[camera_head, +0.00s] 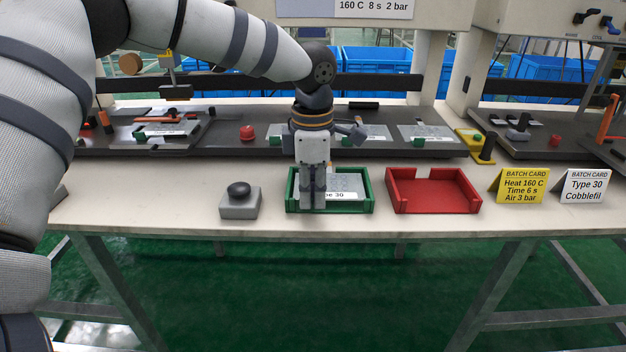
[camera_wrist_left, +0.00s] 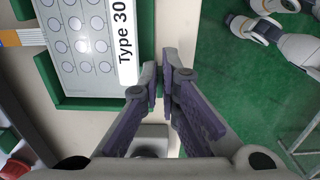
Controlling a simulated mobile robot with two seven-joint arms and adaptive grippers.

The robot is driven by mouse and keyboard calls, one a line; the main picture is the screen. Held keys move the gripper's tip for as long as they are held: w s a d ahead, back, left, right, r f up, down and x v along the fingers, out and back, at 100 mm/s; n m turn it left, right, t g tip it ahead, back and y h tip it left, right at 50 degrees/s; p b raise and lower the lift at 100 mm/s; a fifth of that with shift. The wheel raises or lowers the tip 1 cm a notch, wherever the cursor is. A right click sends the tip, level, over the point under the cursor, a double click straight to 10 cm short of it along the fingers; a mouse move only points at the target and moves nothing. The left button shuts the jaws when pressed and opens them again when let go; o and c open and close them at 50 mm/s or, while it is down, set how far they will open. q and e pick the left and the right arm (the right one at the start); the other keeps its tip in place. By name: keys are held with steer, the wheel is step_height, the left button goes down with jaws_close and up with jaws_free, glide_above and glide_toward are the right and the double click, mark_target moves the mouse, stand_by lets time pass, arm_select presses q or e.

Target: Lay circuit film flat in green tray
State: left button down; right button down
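The green tray (camera_head: 372,208) stands near the table's front edge; it also shows at the upper left of the left wrist view (camera_wrist_left: 92,103). The circuit film (camera_wrist_left: 82,52), a pale sheet with rows of round keys, a white "Type 30" label and an orange striped tail, lies inside it. The tail reaches out past the tray wall. In the head view my left gripper (camera_head: 313,207) hangs in front of the tray and hides part of the film (camera_head: 347,184).
A red tray (camera_head: 437,207) stands right of the green one. A grey block with a black knob (camera_head: 239,202) is to the left. Yellow (camera_head: 522,186) and white (camera_head: 583,187) batch cards stand at the right. Dark work boards (camera_head: 225,130) line the back. White arm parts show upper right in the wrist view.

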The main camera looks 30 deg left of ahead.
arm_select(q)
steer(key=shift+f, duration=0.45)
steer(key=shift+f, duration=0.4)
stand_by(0.3)
steer(key=c, duration=1.7)
jaws_free()
step_height(320, 180, up, 12)
steer(key=shift+r, duration=0.1)
